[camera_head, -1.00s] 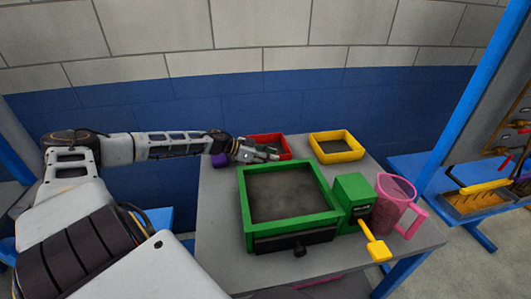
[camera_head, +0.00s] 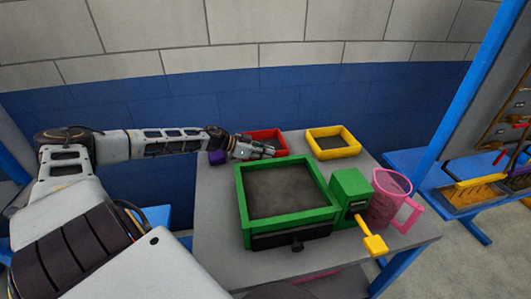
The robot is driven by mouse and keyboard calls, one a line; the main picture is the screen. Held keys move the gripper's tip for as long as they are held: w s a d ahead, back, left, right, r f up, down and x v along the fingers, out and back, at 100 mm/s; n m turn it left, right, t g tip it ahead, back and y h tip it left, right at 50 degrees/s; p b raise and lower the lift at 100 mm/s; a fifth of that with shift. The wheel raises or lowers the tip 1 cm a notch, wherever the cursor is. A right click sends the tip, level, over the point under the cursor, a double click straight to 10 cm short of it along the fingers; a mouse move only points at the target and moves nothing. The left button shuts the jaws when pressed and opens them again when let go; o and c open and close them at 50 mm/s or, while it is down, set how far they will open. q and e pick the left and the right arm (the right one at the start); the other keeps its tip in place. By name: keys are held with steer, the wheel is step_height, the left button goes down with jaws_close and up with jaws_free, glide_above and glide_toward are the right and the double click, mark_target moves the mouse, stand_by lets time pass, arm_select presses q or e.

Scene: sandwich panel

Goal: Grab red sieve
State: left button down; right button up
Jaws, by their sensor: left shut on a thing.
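The red sieve (camera_head: 265,135) is a shallow square frame at the back left of the grey table. My left gripper (camera_head: 268,151) is at its near side, and its fingers are shut on the sieve's rim. The gripper and wrist cover part of the sieve's front and left side. The sieve appears to be at table height; I cannot tell whether it is lifted. My right gripper is not in view.
A large green framed box (camera_head: 290,190) stands in front of the sieve. A yellow sieve (camera_head: 333,143) is to the right. A purple object (camera_head: 217,157) lies under my left wrist.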

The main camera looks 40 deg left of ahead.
arm_select(q)
steer(key=shift+r, duration=0.85)
step_height(320, 180, up, 4)
steer(key=shift+r+p, duration=0.15)
steer(key=shift+p, duration=0.7)
step_height(320, 180, up, 12)
steer(key=p, duration=0.2)
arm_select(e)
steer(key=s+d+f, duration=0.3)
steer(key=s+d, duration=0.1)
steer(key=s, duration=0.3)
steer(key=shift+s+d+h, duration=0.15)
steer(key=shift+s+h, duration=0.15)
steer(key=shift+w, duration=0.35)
